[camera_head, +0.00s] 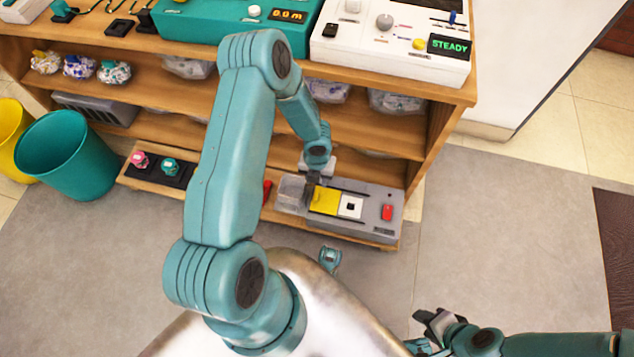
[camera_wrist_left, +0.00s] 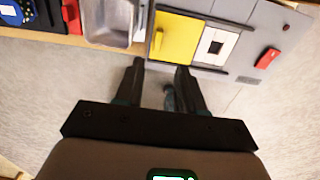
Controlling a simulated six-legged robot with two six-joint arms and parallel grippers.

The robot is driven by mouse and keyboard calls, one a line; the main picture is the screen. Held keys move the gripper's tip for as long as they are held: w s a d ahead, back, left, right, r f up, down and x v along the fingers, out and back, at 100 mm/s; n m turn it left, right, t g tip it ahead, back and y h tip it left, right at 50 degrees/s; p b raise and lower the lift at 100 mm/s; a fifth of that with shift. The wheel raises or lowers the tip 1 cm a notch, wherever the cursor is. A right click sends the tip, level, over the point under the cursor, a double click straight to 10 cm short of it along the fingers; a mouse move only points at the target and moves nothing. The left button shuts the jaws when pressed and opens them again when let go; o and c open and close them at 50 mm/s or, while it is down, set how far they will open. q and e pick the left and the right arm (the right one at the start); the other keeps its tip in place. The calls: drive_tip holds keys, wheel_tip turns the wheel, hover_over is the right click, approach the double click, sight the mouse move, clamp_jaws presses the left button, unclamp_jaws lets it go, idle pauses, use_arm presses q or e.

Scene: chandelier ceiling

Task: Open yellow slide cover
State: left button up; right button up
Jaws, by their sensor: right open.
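The yellow slide cover (camera_head: 326,200) lies on a grey panel (camera_head: 370,229) on the low shelf. In the left wrist view the cover (camera_wrist_left: 174,40) has a small handle by its left edge. A white square with a black centre (camera_head: 350,207) sits just right of it. My left gripper (camera_head: 311,182) is at the cover's left end. In the left wrist view its two fingers (camera_wrist_left: 159,68) are apart, empty, with tips by the cover's lower edge; contact cannot be told. My right gripper (camera_head: 428,324) is open and empty over the floor at lower right.
A metal tray (camera_head: 291,191) adjoins the cover's left side, and a red button (camera_head: 387,212) is at the panel's right. Shelves above hold bags (camera_head: 396,101) and control boxes (camera_head: 455,68). Teal (camera_head: 70,165) and yellow (camera_head: 9,128) bins stand left.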

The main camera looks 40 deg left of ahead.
use_arm(q)
wheel_tip(320, 180, up, 6)
drive_tip(key=p, duration=0.2)
drive_tip(key=shift+r, duration=0.2)
drive_tip(key=s+d+r+n+h, duration=0.15)
drive_tip(key=s+d+n, duration=0.45)
drive_tip(key=d+n, duration=0.75)
drive_tip(key=s+d+r+n+h, duration=0.1)
drive_tip(key=s+d+n+h, duration=0.3)
drive_tip(key=d+n, duration=0.95)
drive_tip(key=a+r+n+p, duration=0.2)
drive_tip(key=r+p, duration=1)
drive_tip(key=a+r+n+y+p, duration=0.1)
drive_tip(key=a+r+n+p, duration=0.1)
drive_tip(key=r+p, duration=1)
drive_tip(key=shift+s+a+r+n+p, duration=0.35)
drive_tip(key=shift+s+a+p, duration=0.1)
drive_tip(key=shift+p, duration=0.2)
drive_tip(key=shift+s+y, duration=0.1)
drive_tip(key=shift+y, duration=0.15)
